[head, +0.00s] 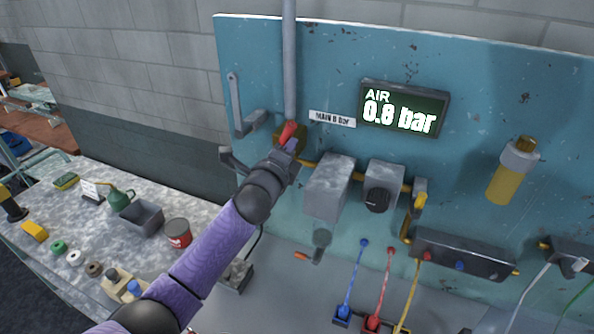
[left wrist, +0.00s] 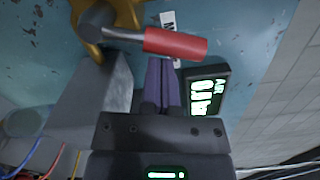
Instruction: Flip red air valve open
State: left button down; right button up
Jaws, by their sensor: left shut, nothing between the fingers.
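The red air valve handle (head: 288,131) shows in the head view at the foot of a vertical grey pipe, by a brass valve body (head: 277,140). In the left wrist view the red grip (left wrist: 176,43) sticks out to the right from a grey hub, in front of the brass body (left wrist: 122,14). My left gripper (head: 291,147) is just below the handle in the head view and partly hides the valve. Its purple fingers (left wrist: 161,82) are shut and empty, with tips close to the red grip. I cannot tell whether they touch it. My right gripper is not in view.
The air display (head: 403,108) reads 0.8 bar, right of the valve. A grey box (head: 329,187) and a regulator with a black knob (head: 382,187) sit right of my gripper. A grey bracket (head: 240,110) is at left. A cluttered bench (head: 85,225) stands below left.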

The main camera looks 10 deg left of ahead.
pick_arm(q)
jog(key=shift+w+a+r+n+p, duration=0.1)
jog(key=shift+a+r+n+p, duration=0.2)
jog(key=shift+n, duration=0.4)
jog(key=shift+a+r+n+p, duration=0.1)
jog(key=shift+a+n+p, duration=0.25)
jog(key=shift+n, duration=0.35)
jog(key=shift+w+a+r+n+p, duration=0.1)
jog(key=shift+a+r+n+p, duration=0.2)
jog(key=shift+n, duration=0.4)
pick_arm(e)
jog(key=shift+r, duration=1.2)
pick_arm(q)
jog(key=shift+f, duration=0.1)
